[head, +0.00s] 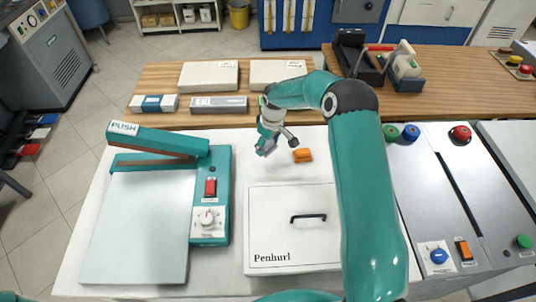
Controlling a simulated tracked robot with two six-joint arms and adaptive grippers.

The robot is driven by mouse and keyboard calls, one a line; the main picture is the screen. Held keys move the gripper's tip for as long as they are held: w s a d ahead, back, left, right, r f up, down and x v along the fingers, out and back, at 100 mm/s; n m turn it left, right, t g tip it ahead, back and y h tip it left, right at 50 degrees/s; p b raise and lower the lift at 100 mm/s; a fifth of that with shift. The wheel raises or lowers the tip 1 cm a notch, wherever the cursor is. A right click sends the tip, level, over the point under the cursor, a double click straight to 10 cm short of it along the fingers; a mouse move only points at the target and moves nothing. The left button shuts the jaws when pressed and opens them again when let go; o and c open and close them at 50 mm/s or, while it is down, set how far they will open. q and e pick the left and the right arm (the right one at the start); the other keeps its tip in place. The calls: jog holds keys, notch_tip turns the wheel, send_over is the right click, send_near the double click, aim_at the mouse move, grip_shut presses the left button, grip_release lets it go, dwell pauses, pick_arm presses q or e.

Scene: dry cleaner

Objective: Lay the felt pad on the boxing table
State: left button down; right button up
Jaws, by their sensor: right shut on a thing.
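My right gripper (268,146) is over the back part of the white table (235,150), pointing down. It is shut on a small greyish thing that is mostly hidden by the fingers; I cannot tell for certain that this is the felt pad. A white lidded box (275,250) marked "Penhurl", with a black handle, stands at the front of the table. My left gripper is not in view.
A teal sealer (220,195) marked "PUSH" stands on the left of the table. Behind, a wooden counter (155,77) holds pale boxes (209,76) and a dark tool holder (355,57). A grey control panel (425,180) is at the right. The table between sealer and gripper is bare.

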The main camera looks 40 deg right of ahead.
aim_at(268, 159)
notch_tip(268, 159, down, 5)
jog(key=shift+s+f+b, duration=0.1)
jog(key=shift+b, duration=0.8)
jog(key=o, duration=1.1)
jog(key=shift+r, duration=0.3)
jog(key=r, duration=0.3)
jog(key=s+r+b, duration=0.1)
jog(key=r, duration=0.3)
jog(key=r+b, duration=0.1)
jog(key=r, duration=0.3)
jog(key=shift+s+d+r, duration=0.15)
jog(key=shift+s+r, duration=0.1)
jog(key=shift+s, duration=0.15)
